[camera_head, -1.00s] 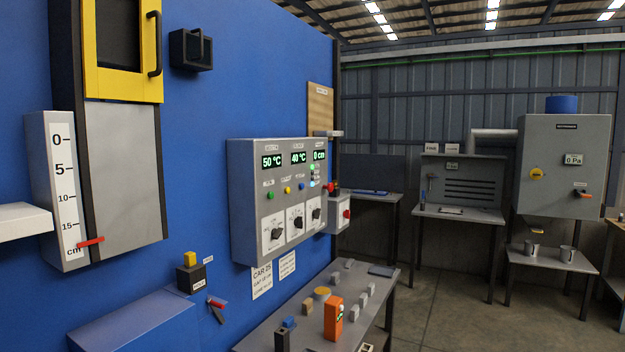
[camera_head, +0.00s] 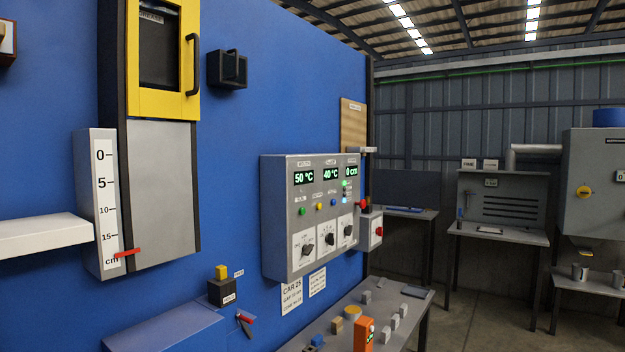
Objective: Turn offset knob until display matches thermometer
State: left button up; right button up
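A grey control panel (camera_head: 270,215) hangs on the blue wall. Its green displays read 50 °C (camera_head: 304,177), 40 °C (camera_head: 331,174) and 0 cm (camera_head: 351,170). Below them are three dark knobs on white dials: a left knob (camera_head: 308,249), a middle knob (camera_head: 328,239) and a right knob (camera_head: 348,230). Their labels are too small to read, so I cannot tell which is the offset knob. An orange handheld device (camera_head: 364,336), possibly the thermometer, stands on the table below, cut off by the bottom edge; its reading is not legible. Neither gripper is in view.
A grey table (camera_head: 395,325) with several small blocks stands under the panel. At left are a cm scale (camera_head: 106,215) with a red pointer and a white slab (camera_head: 40,235). Floor at right (camera_head: 480,320) looks clear.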

aim_at(329, 237)
jog(key=i+l+u, duration=0.2)
jog(key=i+l, duration=0.2)
jog(key=l, duration=0.2)
jog(key=i+l, duration=0.15)
jog(key=l, duration=0.2)
jog(key=i+l+u, duration=0.25)
jog(key=l, duration=0.4)
jog(key=i+l+u, duration=0.1)
jog(key=i+l, duration=0.15)
jog(key=l, duration=0.15)
